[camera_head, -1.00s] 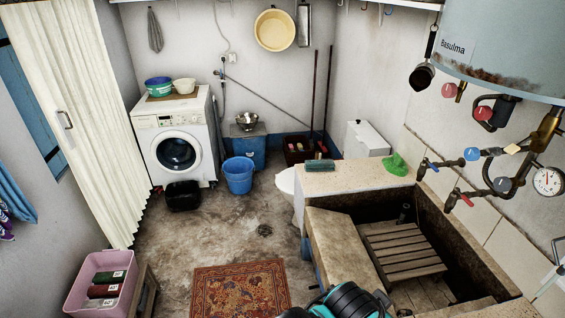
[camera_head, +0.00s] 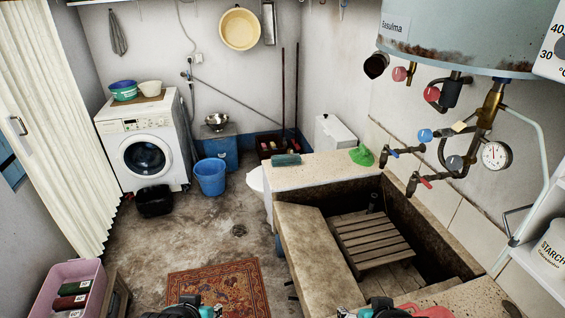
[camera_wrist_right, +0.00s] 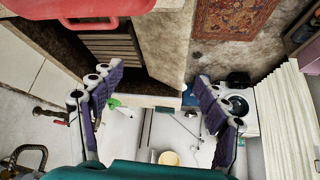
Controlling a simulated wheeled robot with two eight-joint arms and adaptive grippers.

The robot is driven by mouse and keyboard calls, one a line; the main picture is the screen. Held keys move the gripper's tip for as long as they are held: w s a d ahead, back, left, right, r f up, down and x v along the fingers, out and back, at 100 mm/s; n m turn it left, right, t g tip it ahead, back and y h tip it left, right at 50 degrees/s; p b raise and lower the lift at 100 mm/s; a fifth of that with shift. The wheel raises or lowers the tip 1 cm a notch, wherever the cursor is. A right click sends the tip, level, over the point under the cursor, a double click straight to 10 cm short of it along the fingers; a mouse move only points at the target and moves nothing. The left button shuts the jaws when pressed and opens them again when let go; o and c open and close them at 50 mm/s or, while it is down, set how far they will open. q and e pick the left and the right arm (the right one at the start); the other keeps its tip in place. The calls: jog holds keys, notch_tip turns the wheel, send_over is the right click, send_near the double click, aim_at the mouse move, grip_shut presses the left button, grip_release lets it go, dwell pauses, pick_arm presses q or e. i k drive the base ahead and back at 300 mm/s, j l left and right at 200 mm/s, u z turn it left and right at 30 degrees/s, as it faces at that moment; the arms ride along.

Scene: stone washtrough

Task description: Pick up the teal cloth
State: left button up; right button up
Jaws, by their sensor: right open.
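I cannot make out a sure teal cloth. A small teal piece (camera_head: 286,159), brush or folded cloth, lies on the far stone ledge (camera_head: 310,172) of the trough. A bright green crumpled thing (camera_head: 361,155) sits to its right on the same ledge; green also shows between the fingers in the right wrist view (camera_wrist_right: 113,103). My right gripper (camera_wrist_right: 155,100) is open and empty, its two purple-padded fingers wide apart. In the head view, my right arm (camera_head: 383,307) and left arm (camera_head: 190,308) show only at the bottom edge, well short of the ledge. The left fingertips are hidden.
The trough holds a wooden slatted rack (camera_head: 370,238). Pipes and taps (camera_head: 440,165) jut from the right wall under the boiler (camera_head: 465,40). A red plastic thing (camera_wrist_right: 80,25) is close to my right gripper. Clear floor (camera_head: 190,235) lies left of the trough.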

aim_at(282, 160)
jog(key=u, duration=0.35)
jog(key=i+j+u, duration=0.1)
jog(key=i+u, duration=0.3)
jog(key=i, duration=0.7)
jog(key=i+z, duration=0.1)
jog(key=i, duration=0.4)
jog(key=i+j+z, duration=0.1)
jog(key=i, duration=0.4)
jog(key=i+j+z, duration=0.1)
jog(key=i, duration=0.4)
jog(key=i+j+z, duration=0.15)
jog(key=i, duration=0.3)
jog(key=i+z, duration=0.1)
jog(key=z, duration=0.7)
